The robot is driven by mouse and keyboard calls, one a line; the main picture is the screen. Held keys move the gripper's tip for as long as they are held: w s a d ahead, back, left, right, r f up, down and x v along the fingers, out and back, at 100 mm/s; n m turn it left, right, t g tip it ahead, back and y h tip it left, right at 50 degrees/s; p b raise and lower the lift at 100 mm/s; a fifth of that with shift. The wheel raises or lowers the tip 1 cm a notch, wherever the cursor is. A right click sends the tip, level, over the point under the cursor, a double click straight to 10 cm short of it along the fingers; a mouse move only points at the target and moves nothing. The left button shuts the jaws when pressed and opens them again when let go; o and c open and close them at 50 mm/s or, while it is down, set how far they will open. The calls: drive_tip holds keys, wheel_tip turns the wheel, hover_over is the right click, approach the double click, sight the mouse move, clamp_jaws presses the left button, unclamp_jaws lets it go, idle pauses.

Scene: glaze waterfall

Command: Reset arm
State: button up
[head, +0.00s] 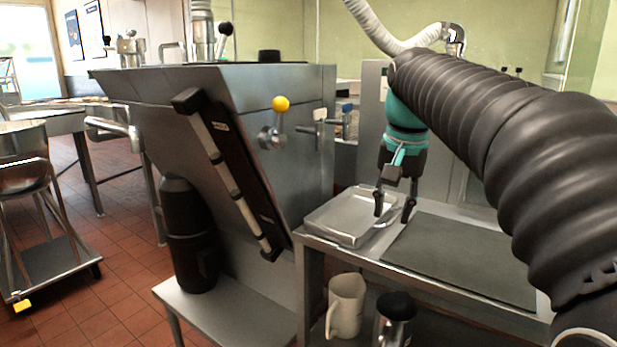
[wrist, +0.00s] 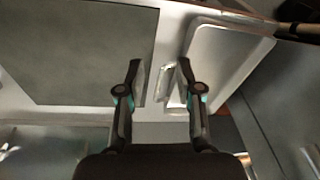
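My gripper (head: 394,208) hangs from my black ribbed arm and points down over the metal side table (head: 375,253). In the head view it is between a closed-looking silver tray (head: 345,217) on the left and a dark grey mat (head: 465,257) on the right. The table surface shows below the gap, with the mat (wrist: 85,50) to the left and the tray (wrist: 225,60) to the right.
A large steel machine (head: 240,130) with a yellow-knobbed lever (head: 281,104) stands left of the table. A beige pitcher (head: 345,304) and a dark-topped metal container (head: 395,318) stand on the shelf below. A wheeled cart (head: 45,265) is at far left on open red tile floor.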

drive_tip(key=s+f+n+t, duration=0.3)
drive_tip(key=s+f+n, duration=0.1)
drive_tip(key=s+f, duration=1.4)
drive_tip(key=s, duration=0.3)
drive_tip(key=shift+f+n+t, duration=0.3)
drive_tip(key=shift+f+n, duration=0.1)
drive_tip(key=shift+d, duration=0.1)
